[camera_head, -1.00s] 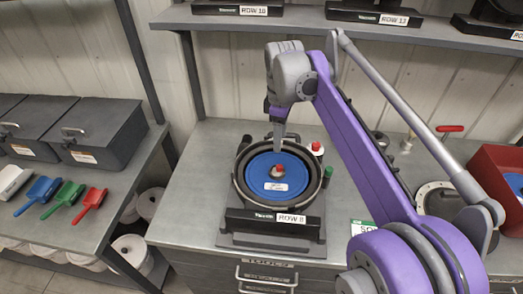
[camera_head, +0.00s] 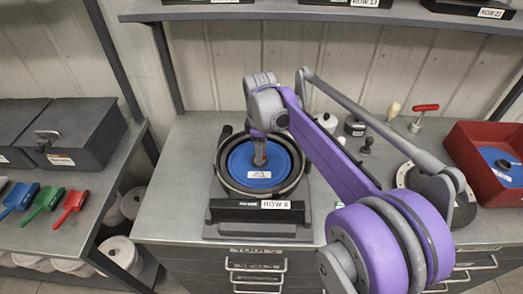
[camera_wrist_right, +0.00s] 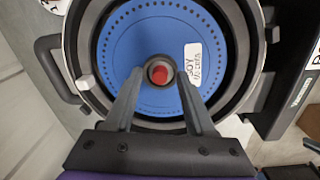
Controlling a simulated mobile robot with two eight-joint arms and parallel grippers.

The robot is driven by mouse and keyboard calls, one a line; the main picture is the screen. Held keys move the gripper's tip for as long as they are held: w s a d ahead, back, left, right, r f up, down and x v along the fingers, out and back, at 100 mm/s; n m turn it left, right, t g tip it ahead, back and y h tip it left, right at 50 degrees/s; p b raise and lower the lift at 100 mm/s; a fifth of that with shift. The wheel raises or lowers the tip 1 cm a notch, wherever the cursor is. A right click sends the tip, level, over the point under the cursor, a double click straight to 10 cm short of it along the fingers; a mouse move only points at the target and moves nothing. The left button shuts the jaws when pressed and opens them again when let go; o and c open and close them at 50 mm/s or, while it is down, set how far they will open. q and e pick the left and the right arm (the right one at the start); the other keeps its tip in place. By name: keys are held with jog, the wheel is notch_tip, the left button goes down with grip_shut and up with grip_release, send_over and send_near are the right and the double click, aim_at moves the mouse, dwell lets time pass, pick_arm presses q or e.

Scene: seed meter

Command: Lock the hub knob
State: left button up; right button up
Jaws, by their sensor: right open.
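The seed meter (camera_head: 222,185) stands on the bench with its label bar toward me. A blue seed disc (camera_head: 280,172) with a white label lies in its round dark housing. The hub knob (camera_wrist_right: 160,71), grey with a red centre, is at the disc's middle in the right wrist view. In the head view the gripper hides it. My right gripper (camera_head: 260,162) points down over the disc's centre. In the wrist view its two fingers (camera_wrist_right: 160,78) are apart, one on each side of the knob; I cannot tell whether they touch it. My left gripper is not in view.
A red bin (camera_head: 462,170) holding a blue disc stands at the bench's right. A red-handled tool (camera_head: 424,112) and small parts stand behind my arm. A side table at left carries coloured scoops (camera_head: 43,200) and dark boxes (camera_head: 80,130). A shelf (camera_head: 300,12) runs above.

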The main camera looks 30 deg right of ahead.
grip_shut()
jog(key=shift+m, duration=0.4)
jog(key=m, duration=0.8)
jog(key=shift+m, duration=0.3)
jog(key=m, duration=0.4)
jog(key=shift+g, duration=0.3)
jog(key=shift+m+p, duration=0.3)
jog(key=shift+m, duration=1.9)
